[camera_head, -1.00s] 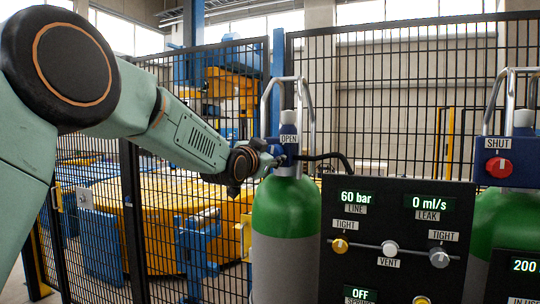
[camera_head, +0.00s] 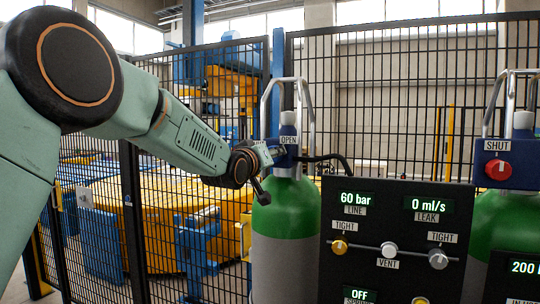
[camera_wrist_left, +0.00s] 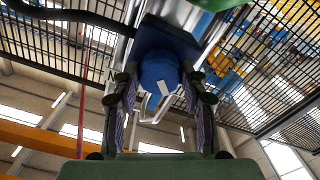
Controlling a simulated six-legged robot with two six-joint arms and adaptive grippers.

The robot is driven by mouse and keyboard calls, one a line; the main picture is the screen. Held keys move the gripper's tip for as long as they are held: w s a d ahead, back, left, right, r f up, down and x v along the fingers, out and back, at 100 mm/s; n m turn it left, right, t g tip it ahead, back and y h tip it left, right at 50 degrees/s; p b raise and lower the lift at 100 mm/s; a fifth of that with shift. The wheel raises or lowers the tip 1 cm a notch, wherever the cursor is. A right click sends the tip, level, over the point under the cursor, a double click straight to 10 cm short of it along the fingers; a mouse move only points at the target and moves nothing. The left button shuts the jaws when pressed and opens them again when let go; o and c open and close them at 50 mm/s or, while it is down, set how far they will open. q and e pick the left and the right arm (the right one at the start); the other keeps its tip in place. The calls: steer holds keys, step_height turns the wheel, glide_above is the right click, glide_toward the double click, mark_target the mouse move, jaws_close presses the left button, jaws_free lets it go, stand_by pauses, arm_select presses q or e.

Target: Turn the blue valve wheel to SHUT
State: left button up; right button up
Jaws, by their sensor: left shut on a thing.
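The blue valve wheel (camera_wrist_left: 158,70) sits between the two fingers of my left gripper (camera_wrist_left: 160,84) in the left wrist view, which is shut on it. A white mark (camera_wrist_left: 168,88) shows on the wheel's face, tilted. In the head view my left gripper (camera_head: 274,155) reaches the valve on the left green-and-grey cylinder (camera_head: 285,215) from the left and hides most of the wheel. The sign (camera_head: 289,140) above that valve reads OPEN. My right gripper is not in view.
A black panel (camera_head: 378,262) right of the cylinder reads 60 bar LINE and 0 ml/s LEAK. A second cylinder (camera_head: 486,215) has a red knob (camera_head: 498,169) under a SHUT sign. A black hose (camera_head: 325,158) runs from the valve. A mesh fence (camera_head: 400,100) stands behind.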

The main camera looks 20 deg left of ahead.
arm_select(q)
steer(key=shift+r+n, duration=0.15)
steer(key=shift+n, duration=1.45)
steer(key=o, duration=1.2)
steer(key=shift+w, duration=0.15)
steer(key=shift+c, duration=0.2)
steer(key=s, duration=1.2)
steer(key=shift+s, duration=0.1)
